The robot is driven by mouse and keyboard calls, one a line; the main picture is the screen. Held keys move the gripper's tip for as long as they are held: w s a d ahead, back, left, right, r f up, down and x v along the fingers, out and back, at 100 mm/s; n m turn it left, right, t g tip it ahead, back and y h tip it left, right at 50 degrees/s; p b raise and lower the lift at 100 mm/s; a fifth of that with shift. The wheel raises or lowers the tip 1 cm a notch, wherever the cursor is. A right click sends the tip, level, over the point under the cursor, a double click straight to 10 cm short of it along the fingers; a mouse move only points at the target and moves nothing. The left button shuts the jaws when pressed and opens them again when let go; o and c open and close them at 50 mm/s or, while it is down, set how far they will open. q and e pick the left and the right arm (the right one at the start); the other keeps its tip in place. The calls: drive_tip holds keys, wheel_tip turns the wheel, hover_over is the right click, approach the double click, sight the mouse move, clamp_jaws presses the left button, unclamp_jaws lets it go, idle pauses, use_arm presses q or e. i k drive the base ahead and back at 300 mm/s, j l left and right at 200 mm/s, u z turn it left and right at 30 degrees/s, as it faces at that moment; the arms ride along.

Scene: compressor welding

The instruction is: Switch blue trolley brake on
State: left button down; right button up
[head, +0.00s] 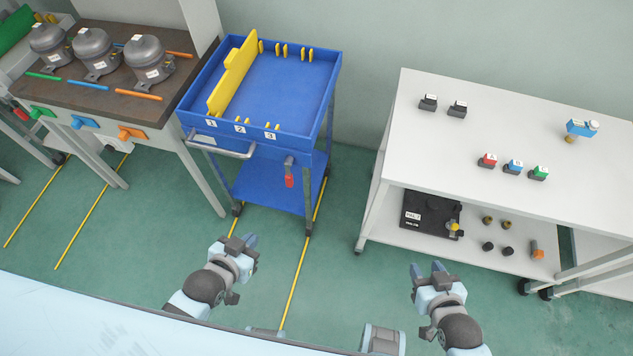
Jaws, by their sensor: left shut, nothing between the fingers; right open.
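The blue trolley (281,88) stands against the wall at the upper middle of the head view. It has a blue tray top with a yellow divider and numbered slots. A grey push handle (222,152) runs along its front. A grey lever with a red grip (289,180) hangs at its front right corner; it looks like the brake and points down. My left gripper (251,242) is shut and empty, below and in front of the trolley, apart from it. My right gripper (427,269) is open and empty, to the right, over the floor in front of the white table.
A workbench (105,100) with several compressors stands left of the trolley. A white table (480,125) with small coloured blocks stands at the right, with a black case (431,214) on its lower shelf. Yellow floor lines (297,262) run forward from the trolley. The floor between is clear.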

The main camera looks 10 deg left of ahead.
sight(287, 164)
drive_tip(key=i+l, duration=0.1)
drive_tip(key=l, duration=1.3)
drive_tip(key=i, duration=0.05)
